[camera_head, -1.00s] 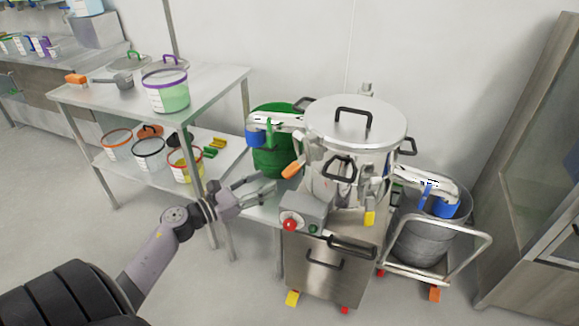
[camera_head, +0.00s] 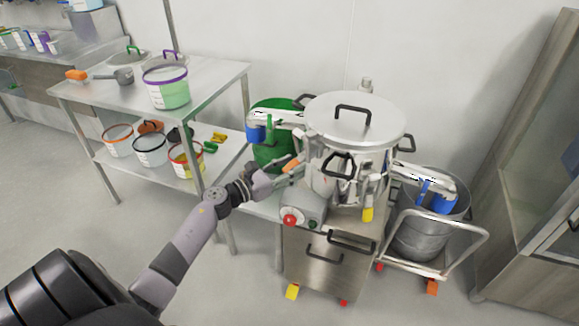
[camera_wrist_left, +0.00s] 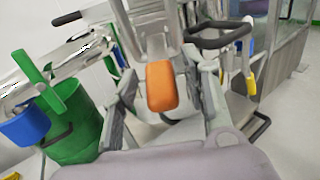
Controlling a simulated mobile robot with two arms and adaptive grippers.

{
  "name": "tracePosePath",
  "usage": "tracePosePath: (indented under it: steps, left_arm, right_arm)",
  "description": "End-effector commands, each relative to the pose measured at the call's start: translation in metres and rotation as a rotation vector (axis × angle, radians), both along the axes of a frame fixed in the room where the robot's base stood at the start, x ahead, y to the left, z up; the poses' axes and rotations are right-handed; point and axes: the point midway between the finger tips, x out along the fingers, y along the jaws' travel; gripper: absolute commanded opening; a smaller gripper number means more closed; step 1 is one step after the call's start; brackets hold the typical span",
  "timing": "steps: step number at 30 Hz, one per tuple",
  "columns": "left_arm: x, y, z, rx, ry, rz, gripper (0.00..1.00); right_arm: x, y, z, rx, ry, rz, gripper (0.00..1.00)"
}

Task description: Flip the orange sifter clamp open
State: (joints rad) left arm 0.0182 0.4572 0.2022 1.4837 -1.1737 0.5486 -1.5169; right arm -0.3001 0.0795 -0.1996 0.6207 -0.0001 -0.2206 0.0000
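The orange sifter clamp handle (camera_head: 291,164) sticks out from the left side of the steel sifter (camera_head: 352,120). In the left wrist view the orange handle (camera_wrist_left: 162,87) is near the middle, pointing toward the camera. My left gripper (camera_head: 286,175) is at the clamp, its fingers partly hidden in the head view. In the left wrist view its two fingers (camera_wrist_left: 160,80) are spread, one on each side of the orange handle, with gaps visible. Contact cannot be made out. My right gripper is not in view.
A red-button control box (camera_head: 303,208) sits just below the clamp. A green drum (camera_head: 271,150) stands behind my gripper. A grey bin on a trolley (camera_head: 421,235) is at the right. A steel table (camera_head: 215,85) with tubs is at the left.

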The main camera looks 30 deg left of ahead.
Motion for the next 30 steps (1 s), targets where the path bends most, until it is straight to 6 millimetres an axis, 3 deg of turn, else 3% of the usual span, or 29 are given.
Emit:
tracePosePath:
  steps: [18, 30]
  left_arm:
    - [-0.0003, 0.0003, 0.0002, 0.0, 0.0, 0.0, 0.0]
    - [-0.0003, 0.0003, 0.0003, 0.0, 0.0, 0.0, 0.0]
  right_arm:
    - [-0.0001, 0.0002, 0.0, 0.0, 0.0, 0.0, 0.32]
    - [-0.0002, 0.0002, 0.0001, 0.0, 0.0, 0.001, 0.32]
